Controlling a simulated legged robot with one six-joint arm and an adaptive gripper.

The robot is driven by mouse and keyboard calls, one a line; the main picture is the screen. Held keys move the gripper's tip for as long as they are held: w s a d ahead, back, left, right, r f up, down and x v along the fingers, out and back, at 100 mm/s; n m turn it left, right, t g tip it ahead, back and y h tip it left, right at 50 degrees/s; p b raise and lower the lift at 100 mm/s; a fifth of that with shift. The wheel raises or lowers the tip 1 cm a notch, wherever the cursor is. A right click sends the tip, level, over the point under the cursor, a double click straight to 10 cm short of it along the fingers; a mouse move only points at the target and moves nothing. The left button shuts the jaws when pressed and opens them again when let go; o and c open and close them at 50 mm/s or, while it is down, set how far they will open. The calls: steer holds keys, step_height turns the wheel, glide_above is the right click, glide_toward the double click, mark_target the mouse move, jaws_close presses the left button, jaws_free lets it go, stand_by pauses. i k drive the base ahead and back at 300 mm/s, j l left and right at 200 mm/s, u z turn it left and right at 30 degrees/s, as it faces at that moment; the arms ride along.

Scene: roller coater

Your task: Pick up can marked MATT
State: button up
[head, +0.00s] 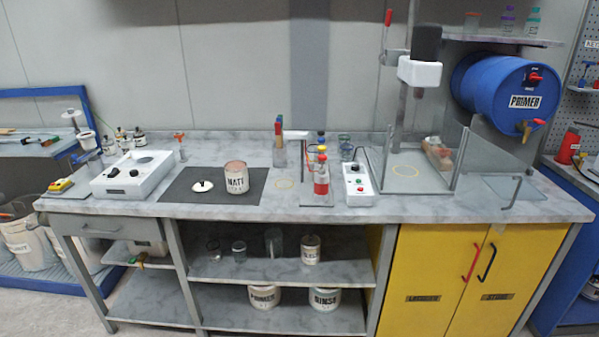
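The can marked MATT (236,184) stands upright on a dark mat (190,194) on the workbench, left of the middle in the head view. It is white with dark lettering, and its top looks open with a reddish-brown inside. A white lid with a dark knob (203,186) lies on the mat to the left of the can. My gripper is not in the head view.
A white device with knobs (133,175) stands left of the mat. A red bottle (321,178) and a white control box (357,184) stand to the right. Clear panels (462,160) and a blue PRIMER drum (505,90) are further right. Bare bench shows around the mat.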

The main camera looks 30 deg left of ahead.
mark_target(236, 171)
steer(key=j+z, duration=0.3)
steer(key=j, duration=0.25)
steer(key=j+z, duration=0.3)
steer(key=j, duration=0.2)
steer(key=k+j+z, duration=0.1)
steer(key=j+z, duration=0.2)
steer(key=j, duration=0.2)
steer(key=k+j+z, duration=0.15)
steer(key=j+z, duration=0.2)
steer(key=j, duration=0.15)
steer(key=k+j, duration=0.15)
steer(key=j, duration=0.2)
steer(key=k+j, duration=0.1)
steer(key=j, duration=0.3)
steer(key=k+j, duration=0.15)
steer(key=j, duration=0.2)
steer(key=k+j+z, duration=0.1)
steer(key=j, duration=0.25)
steer(key=k+j, duration=0.15)
steer(key=j, duration=0.2)
steer(key=k+j, duration=0.15)
steer(key=j, duration=0.25)
steer(key=k+j, duration=0.15)
steer(key=j, duration=0.2)
steer(key=z, duration=0.05)
